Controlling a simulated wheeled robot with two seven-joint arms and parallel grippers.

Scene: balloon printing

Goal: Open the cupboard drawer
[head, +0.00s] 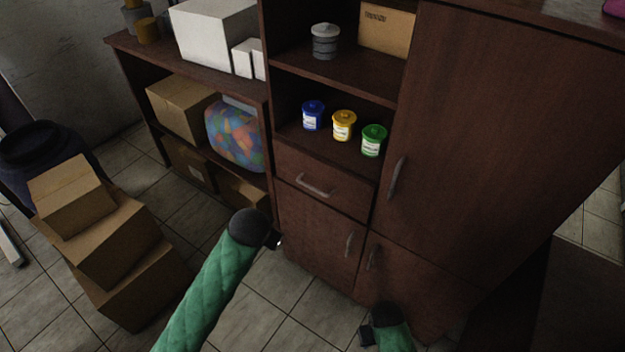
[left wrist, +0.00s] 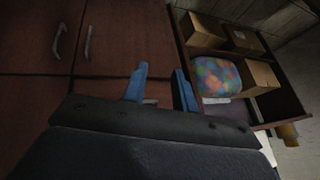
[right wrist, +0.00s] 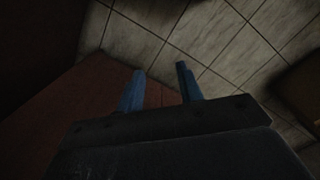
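The cupboard drawer (head: 325,183) is a dark brown front below the shelf with the small tubs. It looks shut, flush with the cupboard. Its pale bar handle (head: 315,187) is bare in the head view. My left gripper (head: 276,240) is below and left of the handle, apart from it. In the left wrist view its blue fingers (left wrist: 162,88) are spread and empty, and part of the drawer shows behind them. My right gripper (head: 366,334) is low, in front of the lower cupboard door; in the right wrist view its fingers (right wrist: 160,90) are spread over the floor, empty.
Blue (head: 313,116), yellow (head: 344,126) and green (head: 373,141) tubs stand on the shelf above the drawer. A tall door (head: 490,130) is at right, lower doors (head: 318,240) below. Stacked cartons (head: 110,240) stand at left. Tiled floor (head: 265,310) is clear between.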

